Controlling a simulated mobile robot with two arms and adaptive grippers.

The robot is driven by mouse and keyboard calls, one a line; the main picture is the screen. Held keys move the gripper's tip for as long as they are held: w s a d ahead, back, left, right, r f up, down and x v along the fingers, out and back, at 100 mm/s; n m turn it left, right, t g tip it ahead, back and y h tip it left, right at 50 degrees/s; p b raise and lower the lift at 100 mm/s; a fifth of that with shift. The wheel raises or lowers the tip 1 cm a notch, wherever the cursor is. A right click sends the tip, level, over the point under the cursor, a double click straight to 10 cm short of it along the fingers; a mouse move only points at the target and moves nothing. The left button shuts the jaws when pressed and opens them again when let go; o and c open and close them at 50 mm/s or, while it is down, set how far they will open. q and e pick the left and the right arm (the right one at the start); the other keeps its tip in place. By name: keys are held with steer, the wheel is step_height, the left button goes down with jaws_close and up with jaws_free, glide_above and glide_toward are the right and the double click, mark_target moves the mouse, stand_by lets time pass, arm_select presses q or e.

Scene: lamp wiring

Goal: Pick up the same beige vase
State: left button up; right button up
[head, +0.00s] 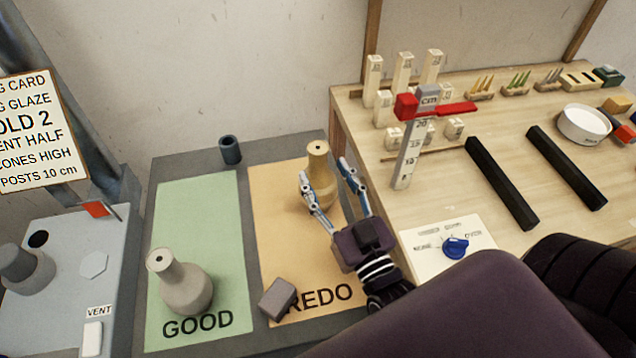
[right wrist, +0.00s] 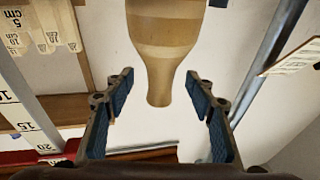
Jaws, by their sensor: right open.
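A tan-beige vase (head: 319,172) with a narrow neck stands upright on the orange REDO mat (head: 268,225). My right gripper (head: 322,174) is open, with one finger on each side of this vase in the head view. In the right wrist view the vase (right wrist: 165,50) appears upside down, its neck between the open fingers (right wrist: 158,98), with clear gaps on both sides. A second, greyer-beige vase (head: 185,286) stands on the green GOOD mat (head: 205,230). My left gripper is not in view.
A grey block (head: 278,299) lies on the REDO mat near its label. A dark cup (head: 230,150) stands behind the mats. To the right, a wooden table (head: 450,170) holds a height gauge (head: 408,155), black bars and a white bowl (head: 583,126). A vent panel (head: 60,250) is at left.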

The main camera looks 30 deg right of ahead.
mark_target(322, 172)
steer(key=shift+w+r+p, duration=0.15)
steer(key=shift+w+p, duration=0.15)
steer(key=shift+w, duration=1.55)
steer(key=shift+c, duration=0.4)
jaws_close()
steer(key=shift+s, duration=0.1)
steer(key=shift+r, duration=0.1)
